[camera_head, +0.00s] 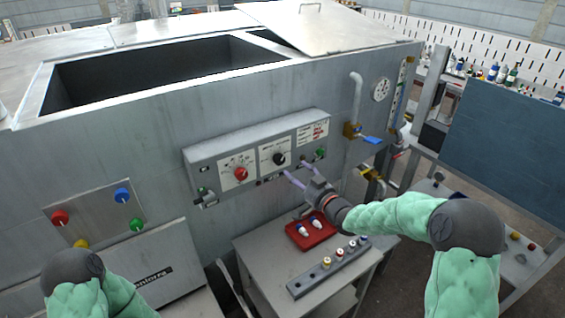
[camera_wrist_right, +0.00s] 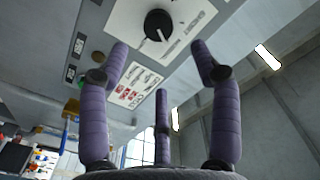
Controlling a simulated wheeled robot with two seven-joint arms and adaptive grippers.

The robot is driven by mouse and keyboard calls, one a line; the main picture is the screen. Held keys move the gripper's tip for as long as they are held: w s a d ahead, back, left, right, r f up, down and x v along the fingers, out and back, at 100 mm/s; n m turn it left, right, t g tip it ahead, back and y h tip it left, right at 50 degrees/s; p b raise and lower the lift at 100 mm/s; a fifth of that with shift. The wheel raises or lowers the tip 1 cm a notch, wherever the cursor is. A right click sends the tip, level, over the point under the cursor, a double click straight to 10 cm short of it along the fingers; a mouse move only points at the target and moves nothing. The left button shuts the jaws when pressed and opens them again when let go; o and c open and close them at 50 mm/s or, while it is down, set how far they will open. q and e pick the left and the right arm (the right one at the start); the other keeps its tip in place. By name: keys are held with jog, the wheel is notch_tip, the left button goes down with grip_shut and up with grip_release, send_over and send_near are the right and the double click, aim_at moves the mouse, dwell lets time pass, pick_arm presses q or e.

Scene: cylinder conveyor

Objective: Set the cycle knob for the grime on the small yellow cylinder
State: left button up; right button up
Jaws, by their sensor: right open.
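A grey control box (camera_head: 205,160) on the machine's front carries a red knob (camera_head: 240,173) on the left white dial and a black knob (camera_head: 279,158) on the right one. The dial lettering is too small to read. My right gripper (camera_head: 297,171) is open and empty, just below and right of the black knob. In the right wrist view, the black knob (camera_wrist_right: 158,25) is beyond the spread purple fingers (camera_wrist_right: 160,55), apart from them. A small yellow-topped cylinder (camera_head: 326,262) stands at the near end of a grey rack. Its grime cannot be made out. My left gripper is out of view.
The grey rack (camera_head: 310,281) holds several small cylinders on a side table. Beside it, a red tray (camera_head: 293,236) holds two white-and-blue pieces. A blue-handled valve (camera_head: 371,139) and pipe are right of the box. A plate with coloured knobs (camera_head: 72,222) is at left.

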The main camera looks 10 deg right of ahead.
aim_at(281, 160)
jog(key=x, duration=0.9)
jog(key=shift+w+a, duration=0.1)
